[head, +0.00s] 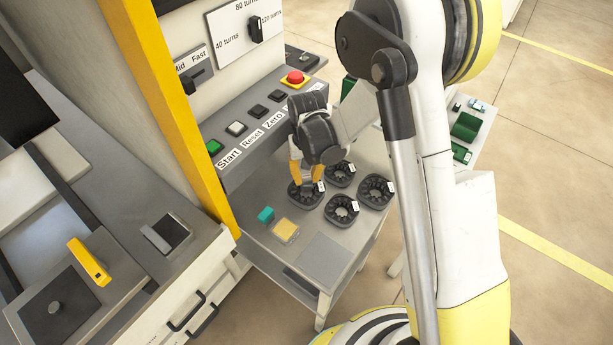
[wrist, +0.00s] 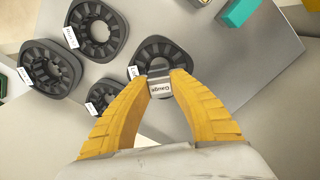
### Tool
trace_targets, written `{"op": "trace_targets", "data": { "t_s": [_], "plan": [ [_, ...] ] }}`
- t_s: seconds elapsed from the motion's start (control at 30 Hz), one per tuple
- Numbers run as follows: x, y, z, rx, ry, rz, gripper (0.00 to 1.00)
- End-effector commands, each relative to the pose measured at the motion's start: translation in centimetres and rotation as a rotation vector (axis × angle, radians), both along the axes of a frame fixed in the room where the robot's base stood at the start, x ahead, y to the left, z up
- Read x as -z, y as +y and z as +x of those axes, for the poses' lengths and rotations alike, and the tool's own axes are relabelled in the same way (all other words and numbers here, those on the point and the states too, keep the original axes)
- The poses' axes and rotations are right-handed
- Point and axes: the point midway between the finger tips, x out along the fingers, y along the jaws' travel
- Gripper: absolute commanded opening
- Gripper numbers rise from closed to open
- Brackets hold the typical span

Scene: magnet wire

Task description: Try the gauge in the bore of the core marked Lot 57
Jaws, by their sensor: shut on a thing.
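My gripper (wrist: 161,78) has its yellow fingers shut on a small grey gauge (wrist: 160,88) with a "Gauge" label. The gauge overlaps the near side of a dark toothed ring core (wrist: 178,50) in the wrist view; I cannot tell if its tip is above or inside the bore. That core's white tag is partly covered and its number is unreadable. Three similar cores (wrist: 112,22), (wrist: 36,52), (wrist: 92,103) lie beside it, with tags too small to read surely. In the head view my gripper (head: 305,178) is over the leftmost core (head: 296,200).
A teal block (head: 265,215) and a yellow-topped piece (head: 286,230) lie on the grey table left of the cores. The front of the table (head: 324,258) is clear. A button panel (head: 245,130) with a red stop button (head: 295,77) stands behind.

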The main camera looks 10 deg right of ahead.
Motion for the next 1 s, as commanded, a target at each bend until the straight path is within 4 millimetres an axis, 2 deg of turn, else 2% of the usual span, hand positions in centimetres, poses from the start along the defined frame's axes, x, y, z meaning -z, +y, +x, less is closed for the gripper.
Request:
{"op": "trace_targets", "data": {
  "t_s": [1.0],
  "plan": [
    [2.1, 0.0, 0.0, 0.0, 0.0, 0.0, 0.0]
  ]
}}
